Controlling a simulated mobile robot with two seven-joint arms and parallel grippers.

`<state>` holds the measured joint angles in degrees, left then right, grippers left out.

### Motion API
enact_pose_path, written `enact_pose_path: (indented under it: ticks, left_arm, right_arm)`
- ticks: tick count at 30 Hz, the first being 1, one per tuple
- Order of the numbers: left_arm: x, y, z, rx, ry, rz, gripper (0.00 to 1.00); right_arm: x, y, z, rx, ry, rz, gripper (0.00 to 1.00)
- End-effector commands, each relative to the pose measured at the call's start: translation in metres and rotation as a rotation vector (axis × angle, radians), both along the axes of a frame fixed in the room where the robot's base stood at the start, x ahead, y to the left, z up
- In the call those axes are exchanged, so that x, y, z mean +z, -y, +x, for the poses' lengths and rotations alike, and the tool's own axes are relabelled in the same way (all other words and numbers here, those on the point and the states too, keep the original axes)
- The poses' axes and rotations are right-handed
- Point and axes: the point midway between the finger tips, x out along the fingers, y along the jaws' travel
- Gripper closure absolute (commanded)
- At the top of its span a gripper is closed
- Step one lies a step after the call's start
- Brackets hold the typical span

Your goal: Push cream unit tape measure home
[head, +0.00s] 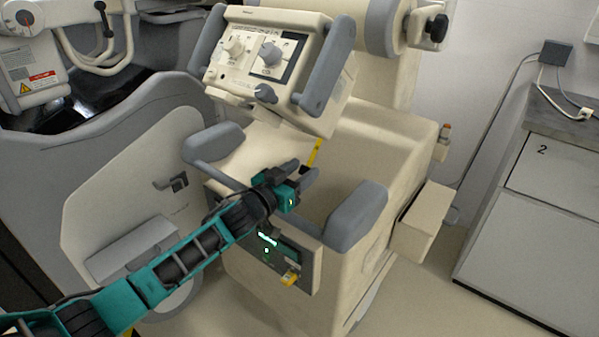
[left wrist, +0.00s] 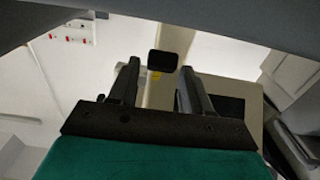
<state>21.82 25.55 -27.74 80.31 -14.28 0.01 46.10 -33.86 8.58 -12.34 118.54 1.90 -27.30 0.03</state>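The cream unit (head: 270,70) is a wheeled console with grey handles. A yellow tape strip (head: 314,153) shows on it just beyond my left gripper (head: 306,173), which partly hides its near end. In the left wrist view, a dark block (left wrist: 163,61) with a small yellow patch (left wrist: 155,75) below it appears between the fingertips; I take it for the tape's end, but cannot tell for sure. The two fingers stand apart there, with no clear contact on the block. My right gripper is out of view.
A grey handle bar (head: 215,142) and a grey armrest (head: 357,215) flank my left gripper. A cabinet (head: 540,200) stands right; a large grey machine (head: 140,110) stands left.

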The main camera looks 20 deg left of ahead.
Motion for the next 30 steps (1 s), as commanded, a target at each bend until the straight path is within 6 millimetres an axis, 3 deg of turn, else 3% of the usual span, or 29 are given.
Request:
enact_pose_path:
  ticks: [15, 24, 30]
  left_arm:
    - [0.0, 0.0, 0.0, 0.0, 0.0, 0.0, 1.0]
    - [0.002, 0.0, 0.001, 0.0, 0.0, 0.0, 1.0]
    - [0.023, 0.005, 0.015, 0.001, 0.002, -0.002, 1.0]
  right_arm:
    - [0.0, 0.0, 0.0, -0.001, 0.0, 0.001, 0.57]
    - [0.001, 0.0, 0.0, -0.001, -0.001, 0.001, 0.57]
    - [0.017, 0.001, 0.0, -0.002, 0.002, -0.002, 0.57]
